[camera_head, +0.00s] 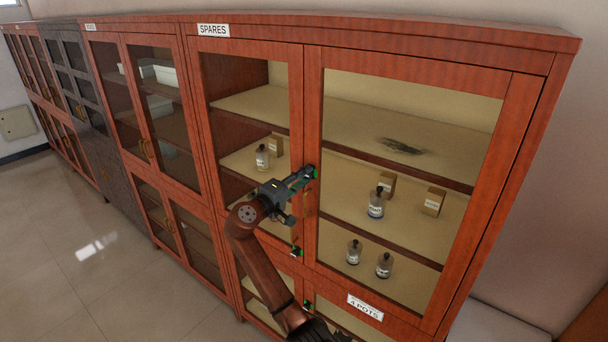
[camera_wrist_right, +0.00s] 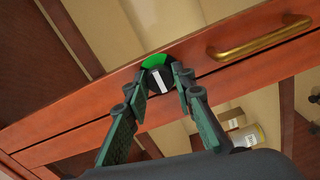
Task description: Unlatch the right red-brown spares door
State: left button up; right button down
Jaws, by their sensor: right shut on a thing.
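The right red-brown spares door (camera_head: 312,110) is a wooden frame with a large glass pane, below and right of the SPARES sign (camera_head: 213,30). It looks closed. A round black latch with a green rim and a white bar (camera_wrist_right: 156,78) sits on the frame near where the two doors meet. My right gripper (camera_head: 305,177) is at this latch, its fingers shut on the knob from both sides. In the wrist view the right gripper (camera_wrist_right: 160,84) covers the latch's lower part. My left gripper is not in view.
A brass handle (camera_wrist_right: 260,38) is close to the latch. Other green-marked latches (camera_head: 297,252) are lower down. Bottles (camera_head: 376,203) and small boxes (camera_head: 434,201) stand on shelves behind the glass. The left spares door (camera_head: 295,95) adjoins. Clear tiled floor (camera_head: 90,260) lies left.

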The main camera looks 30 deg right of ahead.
jog(key=shift+r, duration=0.1)
dwell(0.5)
jog(key=c, duration=1.6)
grip_release()
jog(key=shift+w, duration=0.1)
jog(key=shift+a, duration=0.15)
jog(key=v, duration=1.2)
